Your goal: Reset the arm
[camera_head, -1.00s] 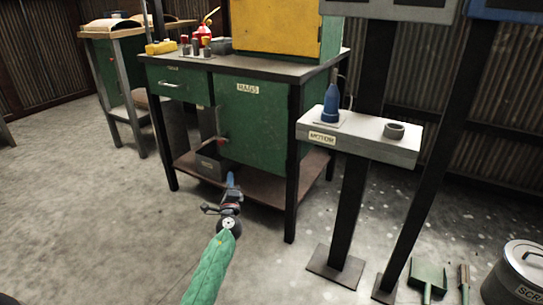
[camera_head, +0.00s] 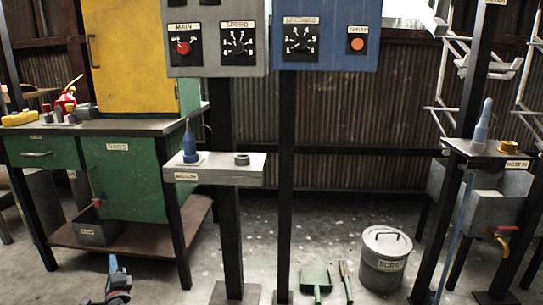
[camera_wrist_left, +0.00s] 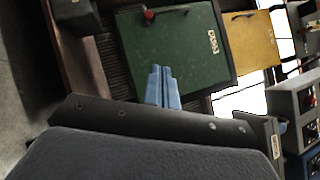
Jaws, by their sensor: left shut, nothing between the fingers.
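My left gripper (camera_head: 113,268) shows at the bottom left of the head view, in front of the green workbench (camera_head: 135,180). Its blue fingers are together, with nothing between them. In the left wrist view the closed fingers (camera_wrist_left: 163,88) point toward the green cabinet door (camera_wrist_left: 185,50). They do not appear to touch anything. My right gripper is not in view.
A grey shelf (camera_head: 225,172) on a post holds a blue nozzle-like piece (camera_head: 190,145). Control panels (camera_head: 325,35) stand above it. A scrap bin (camera_head: 385,262), a dustpan (camera_head: 316,278) and a second stand (camera_head: 490,150) are to the right. Open floor lies between.

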